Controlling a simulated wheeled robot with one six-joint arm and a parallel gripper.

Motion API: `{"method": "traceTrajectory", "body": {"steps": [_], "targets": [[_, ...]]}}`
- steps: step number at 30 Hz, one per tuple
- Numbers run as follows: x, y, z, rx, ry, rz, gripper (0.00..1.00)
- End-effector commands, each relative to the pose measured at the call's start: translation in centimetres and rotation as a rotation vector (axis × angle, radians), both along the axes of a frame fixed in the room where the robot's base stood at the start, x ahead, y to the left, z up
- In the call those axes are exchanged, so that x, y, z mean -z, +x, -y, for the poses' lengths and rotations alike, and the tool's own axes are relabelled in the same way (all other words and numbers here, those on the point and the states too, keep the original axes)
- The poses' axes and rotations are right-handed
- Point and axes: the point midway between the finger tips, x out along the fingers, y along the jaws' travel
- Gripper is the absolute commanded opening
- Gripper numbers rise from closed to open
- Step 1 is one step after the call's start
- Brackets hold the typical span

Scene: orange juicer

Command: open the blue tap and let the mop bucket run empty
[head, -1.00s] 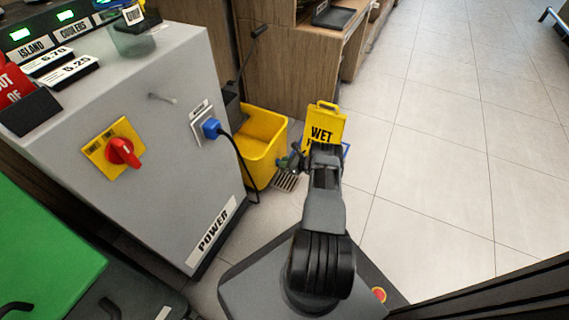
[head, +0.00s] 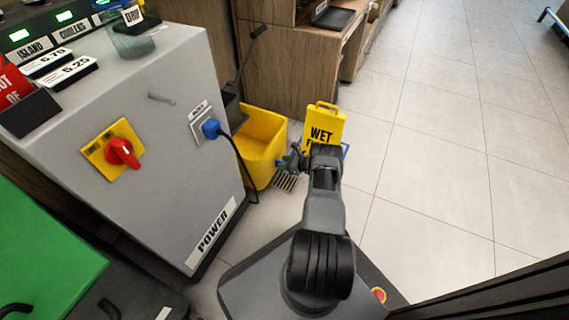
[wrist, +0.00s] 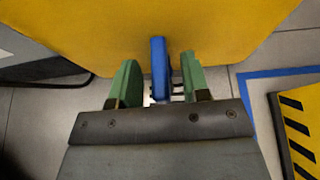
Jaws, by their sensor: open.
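The yellow mop bucket (head: 262,142) stands on the floor beside the grey cabinet, and its wall fills the top of the wrist view (wrist: 200,25). The blue tap handle (wrist: 159,66) shows as an upright bar in front of the bucket wall. My gripper (wrist: 158,78) is open, with one green finger on each side of the blue handle. Gaps show between the handle and both fingers. In the head view my gripper (head: 286,163) is low beside the bucket, and it and my arm hide much of the tap. The water level is not visible.
A floor drain grate (head: 285,182) lies below the gripper. A yellow wet-floor sign (head: 325,124) stands right behind my wrist, with blue tape (head: 346,151) by it. A black cable (head: 246,165) hangs from the grey cabinet (head: 165,110). Open tiled floor lies to the right.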

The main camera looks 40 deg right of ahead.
Motion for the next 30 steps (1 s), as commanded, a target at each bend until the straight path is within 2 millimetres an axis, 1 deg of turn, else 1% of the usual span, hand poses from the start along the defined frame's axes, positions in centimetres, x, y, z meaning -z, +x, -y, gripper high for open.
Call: {"method": "traceTrajectory", "body": {"steps": [5, 15, 21, 24, 30], "targets": [[-0.8, -1.1, 0.7, 0.003, 0.001, -0.001, 0.43], [-3.5, -6.7, 3.8, 0.004, 0.0, 0.0, 0.43], [-4.7, -9.3, 5.3, 0.003, 0.0, 0.0, 0.43], [-5.0, -10.2, 5.8, 0.002, -0.001, 0.0, 0.43], [-5.3, -11.1, 6.2, 0.001, 0.0, 0.001, 0.43]]}}
